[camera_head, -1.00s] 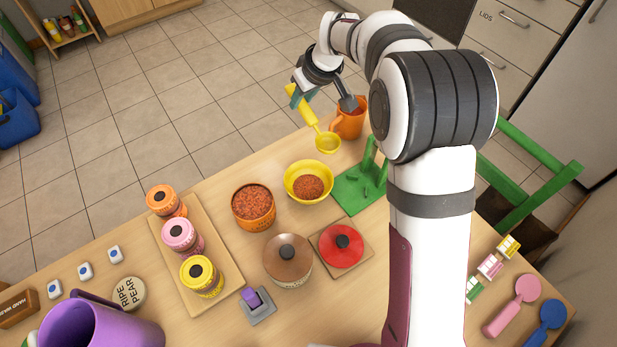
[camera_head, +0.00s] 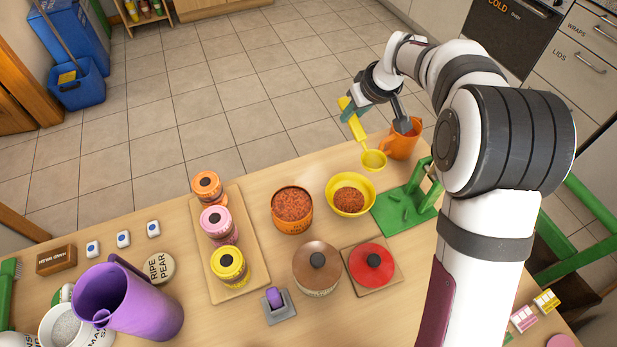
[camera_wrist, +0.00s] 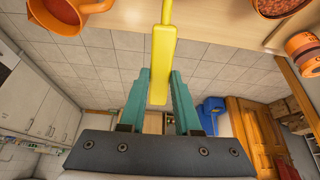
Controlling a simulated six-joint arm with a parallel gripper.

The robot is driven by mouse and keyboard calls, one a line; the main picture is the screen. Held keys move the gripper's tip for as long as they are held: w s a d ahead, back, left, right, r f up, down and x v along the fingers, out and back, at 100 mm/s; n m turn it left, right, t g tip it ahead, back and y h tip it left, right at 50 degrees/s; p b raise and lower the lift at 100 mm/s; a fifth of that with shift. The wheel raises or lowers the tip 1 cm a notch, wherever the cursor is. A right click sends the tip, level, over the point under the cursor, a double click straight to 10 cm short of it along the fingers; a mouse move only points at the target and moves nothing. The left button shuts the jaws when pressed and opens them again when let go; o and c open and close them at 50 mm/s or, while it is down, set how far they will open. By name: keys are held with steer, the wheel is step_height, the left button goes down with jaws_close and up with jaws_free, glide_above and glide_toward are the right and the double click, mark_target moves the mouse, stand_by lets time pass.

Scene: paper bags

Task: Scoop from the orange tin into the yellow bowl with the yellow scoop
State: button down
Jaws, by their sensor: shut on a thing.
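My gripper (camera_head: 352,110) is shut on the yellow scoop (camera_head: 373,160) by its handle. In the wrist view the teal fingers stand on both sides of the yellow handle (camera_wrist: 162,60). The scoop is in the air just behind and slightly right of the yellow bowl (camera_head: 331,199), its cup lowest; no granules can be made out in it. The yellow bowl holds a heap of red-brown granules (camera_head: 349,201). The orange tin (camera_head: 292,228), left of the bowl, is open and holds similar granules. Part of the tin seems to show in the wrist view's top right corner.
An orange jug (camera_head: 402,140) and a green stand (camera_head: 405,208) are right of the bowl. A brown-lidded pot (camera_head: 316,268) and red-lidded pot (camera_head: 371,266) stand in front. Lidded tins (camera_head: 217,222) stand on a board at left. A purple pitcher (camera_head: 125,305) stands front left.

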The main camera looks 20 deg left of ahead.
steer(key=s+a+f+n+g+y, duration=0.1)
steer(key=s+a+n+g, duration=0.4)
steer(key=s+a+n, duration=0.7)
steer(key=s+a, duration=0.5)
steer(key=s, duration=0.4)
steer(key=shift+s+f, duration=0.15)
steer(key=shift+f, duration=0.2)
steer(key=shift+w+d+f+g+y, duration=0.25)
steer(key=shift+d+f+y, duration=0.35)
steer(key=shift+f+y, duration=0.15)
steer(key=shift+w+d+f+g+y, duration=0.15)
steer(key=shift+d+f+g+y, duration=0.15)
steer(key=shift+d+f+y, duration=0.4)
steer(key=shift+w+d+f+g+y, duration=0.25)
steer(key=shift+d+f+y, duration=0.2)
steer(key=shift+f+y, duration=0.4)
steer(key=shift+r, duration=0.1)
